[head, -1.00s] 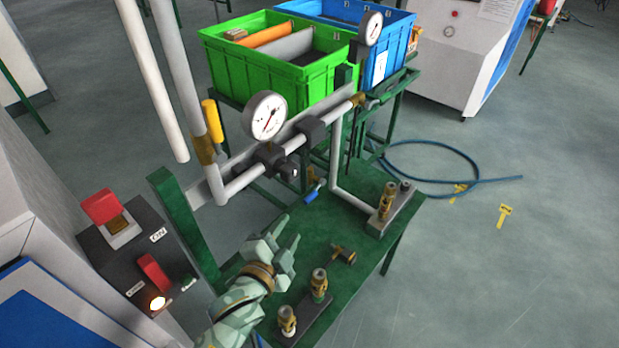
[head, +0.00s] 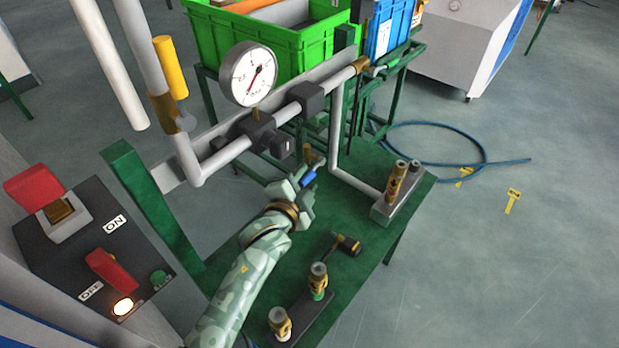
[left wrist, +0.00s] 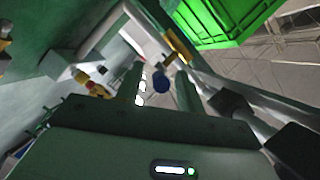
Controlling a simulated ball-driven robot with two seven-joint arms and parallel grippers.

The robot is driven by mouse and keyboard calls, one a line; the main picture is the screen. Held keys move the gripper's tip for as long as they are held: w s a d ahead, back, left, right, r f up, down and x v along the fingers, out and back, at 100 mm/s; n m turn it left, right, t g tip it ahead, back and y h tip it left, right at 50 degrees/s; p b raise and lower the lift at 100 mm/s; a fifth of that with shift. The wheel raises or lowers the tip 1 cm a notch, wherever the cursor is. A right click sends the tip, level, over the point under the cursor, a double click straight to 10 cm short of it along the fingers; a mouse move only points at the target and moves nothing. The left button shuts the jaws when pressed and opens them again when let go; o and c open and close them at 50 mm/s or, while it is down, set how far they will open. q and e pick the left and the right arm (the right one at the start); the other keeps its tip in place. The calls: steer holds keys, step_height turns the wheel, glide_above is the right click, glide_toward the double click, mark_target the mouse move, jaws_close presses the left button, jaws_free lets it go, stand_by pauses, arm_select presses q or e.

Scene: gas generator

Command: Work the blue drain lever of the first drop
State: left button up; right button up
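The blue drain lever (head: 309,177) hangs below the grey pipe with the gauge, beside a brass fitting (head: 307,154). My left gripper (head: 301,184) is at the lever, over the green table, with its fingers pointing at it. In the left wrist view the blue lever end (left wrist: 161,85) shows between the two spread fingers (left wrist: 158,88), with a gap on each side. The gripper looks open; contact with the lever cannot be told. My right gripper is in neither view.
A round pressure gauge (head: 252,75) and grey pipe (head: 227,155) stand just behind. A switch box (head: 95,245) is at left, a green crate (head: 268,45) behind.

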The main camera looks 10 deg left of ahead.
mark_target(310, 178)
arm_select(q)
steer(key=shift+b+x, duration=0.45)
steer(key=shift+x, duration=1.05)
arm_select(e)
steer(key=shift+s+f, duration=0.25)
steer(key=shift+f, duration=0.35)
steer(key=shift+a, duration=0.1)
